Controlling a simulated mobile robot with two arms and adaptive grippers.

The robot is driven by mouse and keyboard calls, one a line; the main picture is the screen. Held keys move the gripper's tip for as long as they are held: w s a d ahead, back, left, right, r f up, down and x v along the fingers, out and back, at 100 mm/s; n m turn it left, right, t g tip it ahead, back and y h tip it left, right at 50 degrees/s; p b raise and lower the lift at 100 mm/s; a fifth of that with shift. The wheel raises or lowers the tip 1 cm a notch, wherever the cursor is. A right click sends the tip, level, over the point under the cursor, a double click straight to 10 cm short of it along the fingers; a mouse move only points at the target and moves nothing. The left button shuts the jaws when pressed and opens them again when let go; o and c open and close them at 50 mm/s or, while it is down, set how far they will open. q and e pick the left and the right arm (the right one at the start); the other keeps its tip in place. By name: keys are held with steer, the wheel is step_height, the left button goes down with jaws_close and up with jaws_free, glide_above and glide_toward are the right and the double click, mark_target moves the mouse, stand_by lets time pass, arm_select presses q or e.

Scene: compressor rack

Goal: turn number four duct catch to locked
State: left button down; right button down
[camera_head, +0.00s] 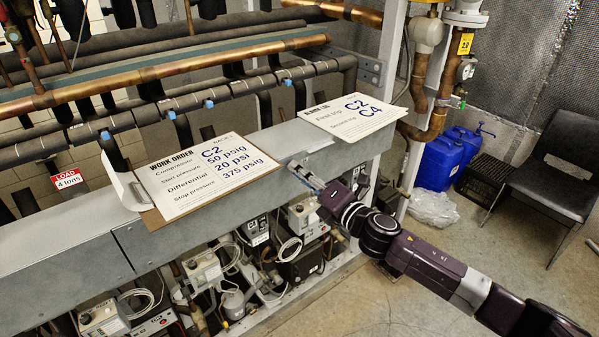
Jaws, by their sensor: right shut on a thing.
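The long grey duct (62,252) runs from the lower left towards the upper right along the front of the rack. My right gripper (298,168) is at the duct's front face, just below the gap between the two paper signs. It is shut on a small part there, which I take to be the duct catch. The gripper's fingers mostly hide the catch, and I cannot tell its position or read a number on it. My left gripper is not in view.
The work order sign (205,172) and the alarm log sign (352,115) lie on the duct. Controllers and wiring (300,262) fill the space beneath. Copper pipes (150,75) run behind. Blue containers (440,160) and a black chair (562,165) stand right on open floor.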

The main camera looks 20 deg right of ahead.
steer(key=m+p, duration=0.1)
steer(key=m, duration=0.9)
steer(key=shift+f+p, duration=0.1)
steer(key=shift+p, duration=0.25)
steer(key=shift+m, duration=0.4)
steer(key=c, duration=1.8)
jaws_free()
steer(key=shift+c, duration=0.2)
steer(key=shift+s, duration=0.1)
steer(key=v, duration=1.2)
steer(key=shift+f, duration=0.1)
